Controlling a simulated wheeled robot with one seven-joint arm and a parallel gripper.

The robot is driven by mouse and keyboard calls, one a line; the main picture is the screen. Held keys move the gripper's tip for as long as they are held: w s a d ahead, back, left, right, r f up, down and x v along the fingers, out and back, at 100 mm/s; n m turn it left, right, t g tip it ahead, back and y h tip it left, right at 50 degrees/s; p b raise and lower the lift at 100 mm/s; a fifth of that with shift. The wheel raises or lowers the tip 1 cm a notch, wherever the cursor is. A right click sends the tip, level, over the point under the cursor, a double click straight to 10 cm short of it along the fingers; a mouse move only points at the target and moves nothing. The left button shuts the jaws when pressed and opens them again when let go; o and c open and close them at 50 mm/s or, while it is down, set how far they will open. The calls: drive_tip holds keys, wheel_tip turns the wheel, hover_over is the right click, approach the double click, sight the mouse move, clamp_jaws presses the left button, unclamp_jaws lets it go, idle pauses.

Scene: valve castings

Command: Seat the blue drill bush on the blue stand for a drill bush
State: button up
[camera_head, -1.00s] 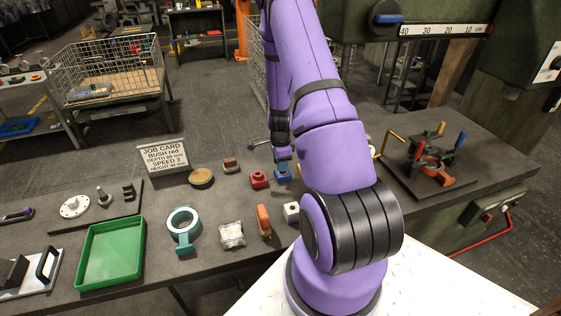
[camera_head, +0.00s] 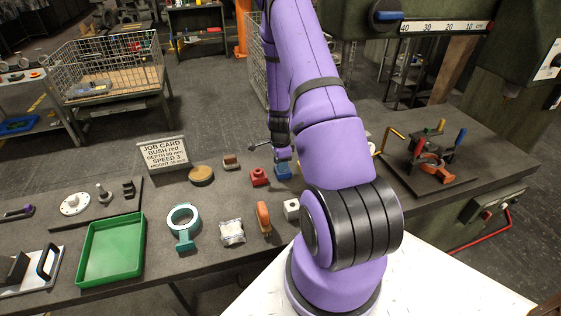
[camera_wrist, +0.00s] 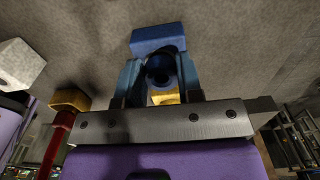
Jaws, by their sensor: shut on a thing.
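The blue stand (camera_head: 283,173) is a small block on the bench, right of a red block. In the wrist view a blue block (camera_wrist: 158,38), apparently this stand, shows just beyond the fingertips. My gripper (camera_head: 283,158) points down right over the stand. In the wrist view its two blue fingers are shut on the dark blue, round drill bush (camera_wrist: 161,68), whose dark bore faces the camera. The fingers hide the bush's sides. I cannot tell whether the bush touches the stand.
A red block (camera_head: 260,177) stands close at the left of the stand, and a white block (camera_head: 291,209) in front. An orange-handled thing (camera_head: 263,218) lies nearby. A fixture with coloured posts (camera_head: 430,160) is at the right. The job card (camera_head: 163,153) stands at the back left.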

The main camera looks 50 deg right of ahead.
drive_tip(key=shift+f, duration=0.4)
drive_tip(key=o, duration=1)
wheel_tip(320, 180, up, 11)
drive_tip(key=shift+f, duration=0.1)
idle(0.6)
